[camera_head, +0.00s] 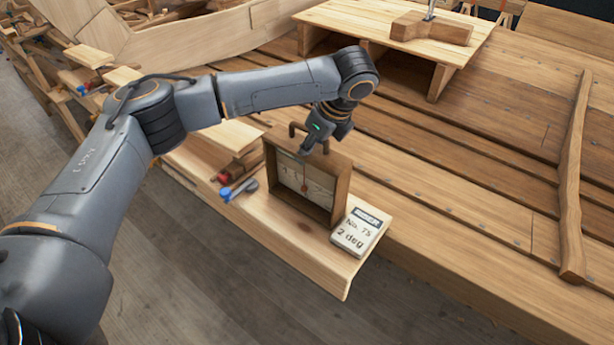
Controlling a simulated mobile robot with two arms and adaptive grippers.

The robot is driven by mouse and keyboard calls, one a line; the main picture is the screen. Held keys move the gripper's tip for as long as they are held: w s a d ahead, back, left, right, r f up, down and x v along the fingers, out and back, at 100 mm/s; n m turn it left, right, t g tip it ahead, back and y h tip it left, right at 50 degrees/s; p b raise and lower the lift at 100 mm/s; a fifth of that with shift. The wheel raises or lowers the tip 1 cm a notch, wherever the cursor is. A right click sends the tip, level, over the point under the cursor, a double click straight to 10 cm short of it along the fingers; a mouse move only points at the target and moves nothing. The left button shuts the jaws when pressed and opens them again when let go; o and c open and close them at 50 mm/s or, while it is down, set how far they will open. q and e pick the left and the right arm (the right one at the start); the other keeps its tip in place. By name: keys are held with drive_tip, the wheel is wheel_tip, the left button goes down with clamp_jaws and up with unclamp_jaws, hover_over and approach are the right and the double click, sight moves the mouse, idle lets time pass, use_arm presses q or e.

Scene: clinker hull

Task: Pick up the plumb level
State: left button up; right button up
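The plumb level is an open wooden box frame (343,195) with a pale marked face, a thin red line and a small red bob inside. It stands upright on a light wooden board (295,243), with a dark handle (293,129) on top. My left gripper (308,150) points down at the top of the level, just right of the handle. It overlaps the top edge in the picture. I cannot tell whether it touches, and its fingers are too small and hidden to show their opening. My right gripper is out of view.
A card (360,232) reading "No. 75 2 deg" lies right of the level. A blue-handled tool (238,189) lies to its left. A raised wooden stand (388,22) is behind, and a long wooden stick (573,190) lies at right. Planks between are clear.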

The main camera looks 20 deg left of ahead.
use_arm(q)
drive_tip(key=shift+d, duration=0.1)
clamp_jaws()
drive_tip(key=shift+r, duration=0.15)
